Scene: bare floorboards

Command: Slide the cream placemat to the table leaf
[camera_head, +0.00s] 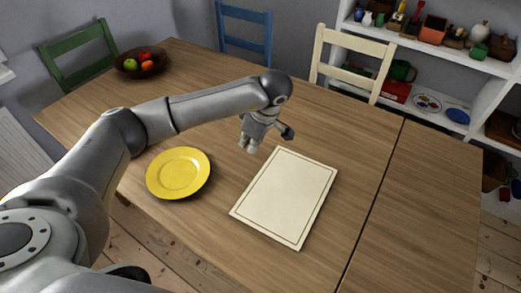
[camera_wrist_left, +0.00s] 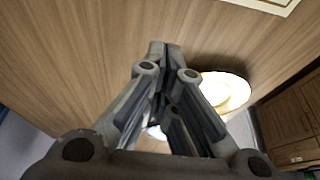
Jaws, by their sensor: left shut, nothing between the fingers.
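The cream placemat (camera_head: 285,196) lies flat on the wooden table, a thin dark line running inside its edge. The table leaf (camera_head: 425,205) is the section at the right, past a dark seam; bare wood separates the mat from that seam. My left gripper (camera_head: 248,149) is shut and empty, pointing down above the table just beyond the mat's upper left corner. In the left wrist view its fingers (camera_wrist_left: 166,72) are together, and a strip of the placemat (camera_wrist_left: 268,4) shows at the top edge. My right gripper is not in view.
A yellow plate (camera_head: 179,173) lies left of the mat. A brown fruit bowl (camera_head: 142,63) stands at the far left corner. Green (camera_head: 78,57), blue (camera_head: 245,35) and cream (camera_head: 352,62) chairs stand around the table. The leaf's top is clear.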

